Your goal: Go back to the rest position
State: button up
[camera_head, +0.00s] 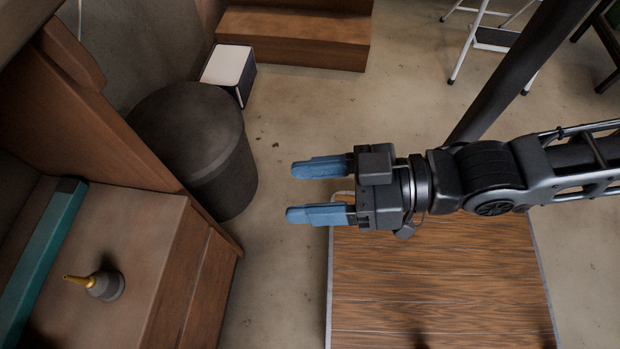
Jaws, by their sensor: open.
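My gripper (303,190) is open, with its two blue fingers pointing left and apart. Nothing is between the fingers. It hangs in the middle of the view, over the far left corner of a wooden-topped table and the floor beside it. My arm comes in from the right edge. No beam scale shows in this view.
The wooden tabletop (440,290) has light edges and looks bare. A dark round bin (200,150) stands left of my gripper. A wooden cabinet (140,230) at the left bears a grey bulb with a yellow nozzle (104,285). Wooden steps (295,38) and a white-topped box (228,68) lie beyond.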

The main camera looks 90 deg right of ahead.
jog(key=shift+s+d+n+g+h, duration=0.3)
jog(key=shift+s+n, duration=0.2)
jog(key=shift+n, duration=0.2)
jog(key=shift+r, duration=0.1)
notch_tip(320, 180, up, 12)
jog(key=p, duration=1.2)
jog(key=shift+r, duration=0.2)
